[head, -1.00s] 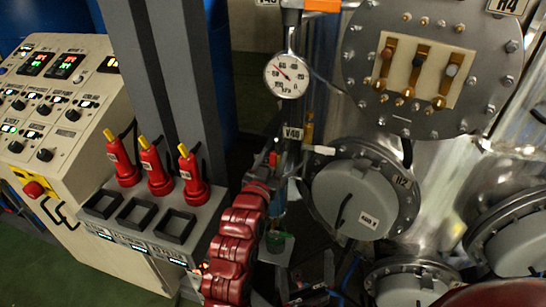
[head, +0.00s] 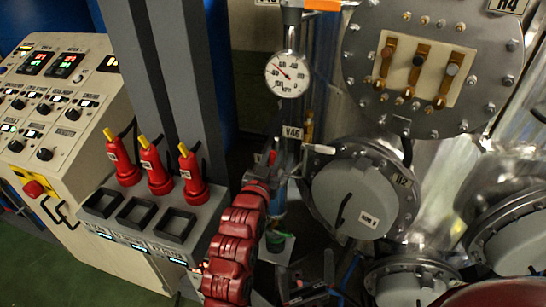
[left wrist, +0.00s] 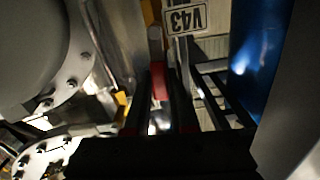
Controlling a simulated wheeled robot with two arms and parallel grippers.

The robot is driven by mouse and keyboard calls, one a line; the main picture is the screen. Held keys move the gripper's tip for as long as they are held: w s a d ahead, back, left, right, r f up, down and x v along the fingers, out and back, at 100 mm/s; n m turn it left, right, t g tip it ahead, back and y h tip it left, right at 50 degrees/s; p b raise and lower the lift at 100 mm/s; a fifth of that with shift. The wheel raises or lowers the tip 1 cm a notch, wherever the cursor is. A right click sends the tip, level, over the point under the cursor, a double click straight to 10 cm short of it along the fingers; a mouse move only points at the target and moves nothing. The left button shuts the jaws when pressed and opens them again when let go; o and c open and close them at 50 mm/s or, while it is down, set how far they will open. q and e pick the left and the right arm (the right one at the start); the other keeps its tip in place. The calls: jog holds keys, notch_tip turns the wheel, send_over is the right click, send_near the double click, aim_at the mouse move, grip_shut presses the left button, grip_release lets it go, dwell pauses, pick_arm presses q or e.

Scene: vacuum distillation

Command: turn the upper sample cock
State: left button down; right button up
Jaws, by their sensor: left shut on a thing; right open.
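In the head view my left gripper (head: 270,166) is at the narrow valve pipework below the round pressure gauge, by the V46 label (head: 292,132). In the left wrist view its dark jaws (left wrist: 160,108) are shut on a red handle (left wrist: 158,82), which I take to be the sample cock's handle. The cock's body is mostly hidden behind the jaws and arm. A V43 label (left wrist: 185,17) shows above the jaws there. My right gripper (head: 305,280) appears as dark, spread prongs low in the head view, open and apart from the cock.
The pressure gauge (head: 287,74) hangs above the left gripper. A grey flanged cover (head: 352,197) stands close to its right. Red handled tools (head: 158,170) stand on a grey rack at the left, beside the control console (head: 62,120).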

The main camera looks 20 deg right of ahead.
dwell(0.8)
pick_arm(q)
jog(key=shift+s+d+f+m+b, duration=0.15)
jog(key=shift+m+b, duration=0.25)
jog(key=shift+b, duration=0.4)
jog(key=s+d+f+m+b, duration=0.1)
jog(key=m+b, duration=0.3)
jog(key=m, duration=0.4)
jog(key=s+d+f+m+b, duration=0.1)
jog(key=f+m+b, duration=0.3)
jog(key=m, duration=0.4)
jog(key=shift+s+d+f, duration=0.15)
jog(key=shift+s+d, duration=0.15)
jog(key=shift+d, duration=0.6)
jog(key=c, duration=0.8)
grip_release()
jog(key=shift+o, duration=0.2)
